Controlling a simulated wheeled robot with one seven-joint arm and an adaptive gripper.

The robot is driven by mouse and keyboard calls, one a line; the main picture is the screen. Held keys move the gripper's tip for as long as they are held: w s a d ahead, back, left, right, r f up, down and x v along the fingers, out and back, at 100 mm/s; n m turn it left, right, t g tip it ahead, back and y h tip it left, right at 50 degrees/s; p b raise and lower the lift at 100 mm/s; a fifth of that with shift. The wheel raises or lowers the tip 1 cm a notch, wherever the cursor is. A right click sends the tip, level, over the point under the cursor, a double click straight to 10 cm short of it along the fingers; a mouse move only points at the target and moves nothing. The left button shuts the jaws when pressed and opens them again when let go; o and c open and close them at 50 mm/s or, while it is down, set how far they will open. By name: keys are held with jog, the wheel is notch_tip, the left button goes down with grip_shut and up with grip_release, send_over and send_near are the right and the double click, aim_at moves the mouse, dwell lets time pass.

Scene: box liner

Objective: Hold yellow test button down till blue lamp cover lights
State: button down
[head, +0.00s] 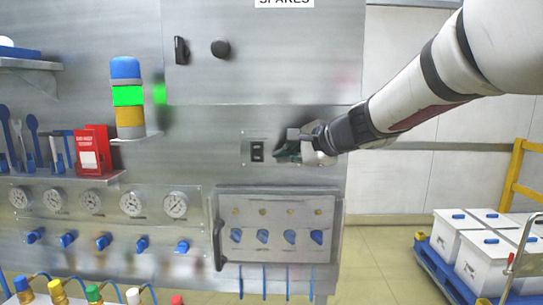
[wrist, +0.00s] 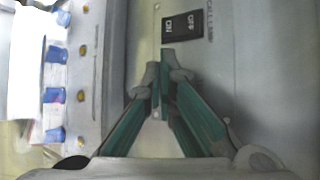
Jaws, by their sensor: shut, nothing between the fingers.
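The blue lamp cover (head: 125,67) tops the lamp stack at the left and looks unlit. The green section (head: 128,95) under it glows brightly; the amber section (head: 130,123) at the bottom does not. My gripper (head: 283,150) is shut and empty, close in front of the wall panel, just right of a black switch (head: 257,151). The wrist view shows its fingertips (wrist: 168,68) together, just below the ON/OFF switch (wrist: 182,26). I cannot make out a yellow test button at the fingertips; they may hide it. Whether they touch the panel is unclear.
A hinged panel (head: 276,200) with blue knobs and small yellow dots sits below my gripper, with a dark handle (head: 218,240) at its left. Gauges (head: 131,201) and blue valves line the left. White boxes (head: 462,240) stand on a blue pallet at the right.

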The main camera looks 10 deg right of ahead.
jog(key=shift+s+a, duration=0.25)
jog(key=shift+s, duration=0.55)
jog(key=shift+s+a, duration=0.2)
jog(key=shift+s, duration=0.65)
jog(key=shift+s+a, duration=0.25)
jog(key=shift+s, duration=0.55)
jog(key=s+a+f+n+g, duration=0.2)
jog(key=s+n, duration=0.3)
jog(key=s, duration=0.3)
jog(key=s+a+f+n+g, duration=0.2)
jog(key=s+n, duration=0.2)
jog(key=s, duration=0.3)
jog(key=s+d+f+n+g+h, duration=0.1)
jog(key=s+d+f+n+h, duration=0.1)
jog(key=s, duration=0.5)
jog(key=s+d+f+n+g+h, duration=0.1)
jog(key=s+d+f+n+h, duration=0.2)
jog(key=s, duration=0.4)
notch_tip(320, 180, down, 2)
jog(key=d+n, duration=0.1)
jog(key=n, duration=0.1)
jog(key=shift+s+d+n, duration=0.15)
jog(key=shift+d+n, duration=0.2)
jog(key=shift+n, duration=0.05)
